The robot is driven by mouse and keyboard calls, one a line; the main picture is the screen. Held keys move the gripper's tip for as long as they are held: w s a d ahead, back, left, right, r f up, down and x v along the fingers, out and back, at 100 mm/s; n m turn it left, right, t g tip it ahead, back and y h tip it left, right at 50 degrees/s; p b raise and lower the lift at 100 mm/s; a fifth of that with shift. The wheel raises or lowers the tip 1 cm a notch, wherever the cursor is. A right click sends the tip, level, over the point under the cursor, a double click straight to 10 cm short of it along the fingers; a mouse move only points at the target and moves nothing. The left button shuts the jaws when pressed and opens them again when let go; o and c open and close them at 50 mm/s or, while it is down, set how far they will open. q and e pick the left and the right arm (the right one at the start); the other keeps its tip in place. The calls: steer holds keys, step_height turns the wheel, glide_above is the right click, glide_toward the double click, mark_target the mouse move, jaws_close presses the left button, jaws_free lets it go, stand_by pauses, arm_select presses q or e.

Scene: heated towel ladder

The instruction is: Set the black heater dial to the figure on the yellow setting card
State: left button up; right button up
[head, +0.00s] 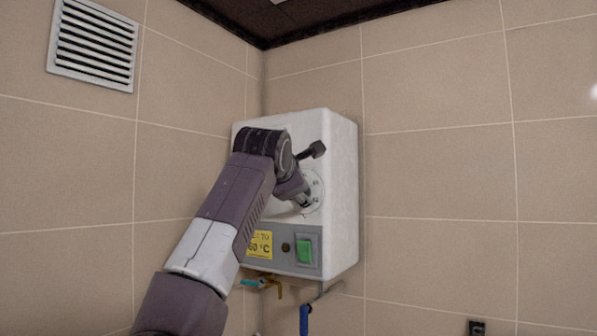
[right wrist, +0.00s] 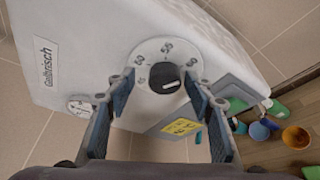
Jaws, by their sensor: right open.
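The black dial (right wrist: 172,78) sits on a round white scale plate (right wrist: 147,52) on the heater front in the right wrist view. A short white line marks the dial; its exact setting is unclear. The figures around it are small and blurred. My right gripper (right wrist: 160,88) is open, with its two fingers on either side of the dial; I cannot tell if they touch it. In the head view this gripper (head: 304,198) is at the plate and hides the dial. My left gripper is not in view.
The white heater box (head: 341,190) hangs in a tiled corner. Its grey lower panel has a green switch (head: 304,251) and a small dark knob (head: 285,247). Pipes with a blue handle (head: 304,320) are below. Several colored containers (right wrist: 258,130) stand at right in the wrist view.

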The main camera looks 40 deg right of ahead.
step_height(320, 180, up, 8)
steer(key=shift+s+r, duration=0.1)
steer(key=shift+r, duration=0.45)
steer(key=shift+d+r, duration=0.1)
steer(key=shift+r, duration=0.15)
steer(key=shift+o, duration=0.2)
